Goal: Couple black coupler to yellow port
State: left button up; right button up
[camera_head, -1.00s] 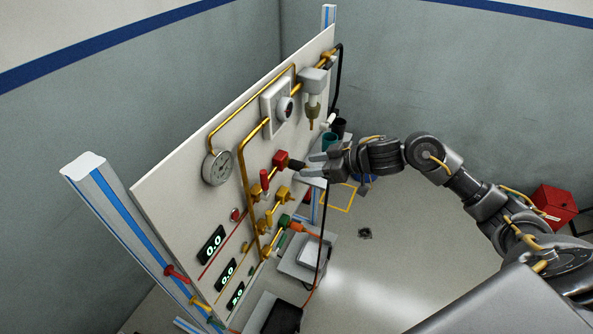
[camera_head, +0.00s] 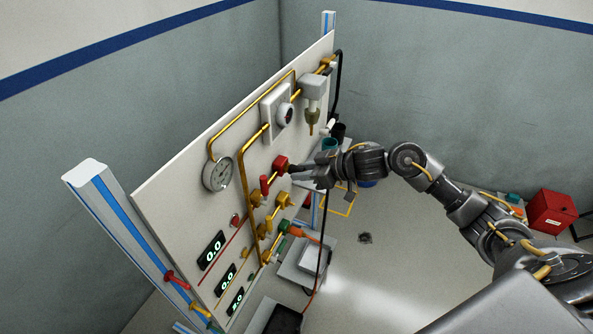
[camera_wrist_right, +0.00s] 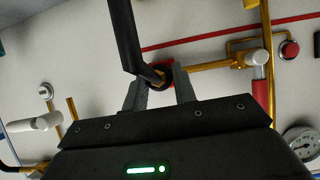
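The black coupler (camera_wrist_right: 157,77) is at the red port (camera_head: 280,163) on the slanted white panel, and a black hose (camera_wrist_right: 122,35) runs from it. My right gripper (camera_head: 301,172) is at this coupler. In the wrist view, the fingers of my right gripper (camera_wrist_right: 160,85) stand on either side of the coupler; whether they press on it cannot be told. The yellow port (camera_head: 284,199) is just below the red one on the panel, with nothing visibly plugged in. My left gripper is not in view.
The green port (camera_head: 284,224) below has an orange coupler and hose (camera_head: 303,234). A red lever (camera_head: 265,184), yellow pipes and a gauge (camera_head: 217,173) sit left of the ports. A red box (camera_head: 551,210) stands far right. The floor right of the panel is mostly clear.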

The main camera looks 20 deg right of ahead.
grip_shut()
jog(key=shift+s+d, duration=0.1)
jog(key=shift+s+d+p, duration=0.8)
jog(key=shift+s+d, duration=0.15)
jog(key=shift+s, duration=0.15)
jog(key=shift+s+d+p, duration=0.7)
jog(key=shift+s+d, duration=0.65)
jog(key=shift+s, duration=0.15)
jog(key=shift+f, duration=0.1)
